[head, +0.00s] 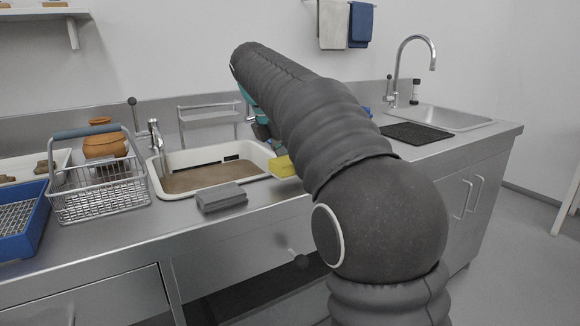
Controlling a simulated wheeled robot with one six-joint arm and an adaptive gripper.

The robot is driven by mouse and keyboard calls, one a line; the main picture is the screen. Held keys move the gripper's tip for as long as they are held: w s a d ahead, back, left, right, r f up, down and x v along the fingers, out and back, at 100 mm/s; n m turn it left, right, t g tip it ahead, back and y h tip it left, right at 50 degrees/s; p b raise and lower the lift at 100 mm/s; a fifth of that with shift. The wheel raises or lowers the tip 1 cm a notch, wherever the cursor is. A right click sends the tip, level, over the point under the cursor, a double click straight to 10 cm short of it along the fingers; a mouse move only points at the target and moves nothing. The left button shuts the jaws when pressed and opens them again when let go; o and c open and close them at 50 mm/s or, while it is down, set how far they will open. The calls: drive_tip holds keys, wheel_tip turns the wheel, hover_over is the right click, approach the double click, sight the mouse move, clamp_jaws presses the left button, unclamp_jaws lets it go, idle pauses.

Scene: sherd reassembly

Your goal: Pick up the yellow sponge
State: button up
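The yellow sponge (284,167) shows at the right end of the white basin, by its rim. My dark arm covers its right part, and I cannot tell whether it lies on the rim or on the counter. My gripper (262,132) is mostly hidden behind my own arm. Only some teal and dark parts of the arm's end show, above and a little left of the sponge. The fingertips are not clear, so I cannot see whether they are open or touch the sponge.
A grey block (221,197) lies on the steel counter in front of the white basin (168,188) of brown water. A wire basket (100,195), a blue tray (22,228) and an orange pot (104,146) stand left. A black mat (416,133) lies by the right sink (440,117).

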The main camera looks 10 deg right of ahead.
drive_tip(key=r, duration=0.1)
drive_tip(key=d+r, duration=0.1)
drive_tip(key=r, duration=0.1)
drive_tip(key=shift+d, duration=0.15)
drive_tip(key=d+r, duration=0.6)
drive_tip(key=d, duration=0.4)
drive_tip(key=shift+d, duration=0.15)
drive_tip(key=shift+o, duration=0.4)
drive_tip(key=shift+c, duration=0.6)
